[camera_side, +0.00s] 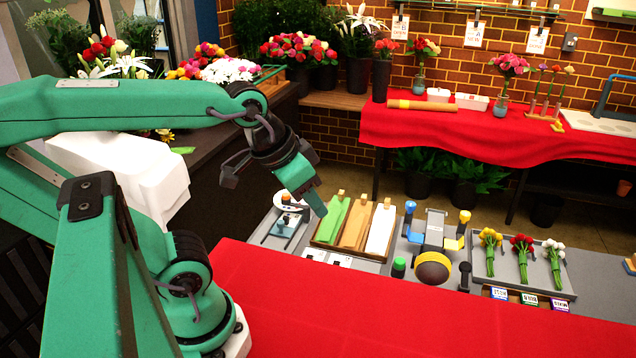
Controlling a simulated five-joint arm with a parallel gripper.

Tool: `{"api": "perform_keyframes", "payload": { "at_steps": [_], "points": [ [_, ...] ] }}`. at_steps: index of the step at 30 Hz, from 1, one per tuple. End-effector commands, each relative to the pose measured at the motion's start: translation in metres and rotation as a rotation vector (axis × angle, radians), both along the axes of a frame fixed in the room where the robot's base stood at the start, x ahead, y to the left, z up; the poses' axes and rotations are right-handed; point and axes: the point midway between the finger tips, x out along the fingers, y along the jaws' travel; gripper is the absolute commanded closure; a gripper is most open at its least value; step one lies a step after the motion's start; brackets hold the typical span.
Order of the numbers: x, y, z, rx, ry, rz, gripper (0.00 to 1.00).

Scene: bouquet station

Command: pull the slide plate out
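A small grey fixture (268,238) stands at the left end of the work surface. On it lies a pale blue plate (284,228) with a small dark upright part; it looks like the slide plate, but it is too small to be sure. My gripper (319,212) points down, just right of the plate and above the left edge of the wooden tray. Its green finger hides part of the view behind it. I cannot tell whether a second finger is apart from it, and I see nothing held. Contact with anything below is not clear.
The wooden tray (317,241) holds green, tan and white strips. Right of it stand a blue and yellow device (434,232), a round yellow-topped part (432,267) and a grey tray (508,285) with flower bunches. The red cloth (400,318) in front is clear.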

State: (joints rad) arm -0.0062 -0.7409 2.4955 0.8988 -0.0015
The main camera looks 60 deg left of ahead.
Motion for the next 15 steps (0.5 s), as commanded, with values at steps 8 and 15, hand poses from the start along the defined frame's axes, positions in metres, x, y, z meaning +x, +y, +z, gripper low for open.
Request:
{"api": "perform_keyframes", "payload": {
  "at_steps": [8,15],
  "points": [
    [0.021,0.019,-0.003,-0.010,0.043,0.090,0.70],
    [0.052,0.054,-0.014,-0.031,0.108,0.233,0.70]
  ]
}}
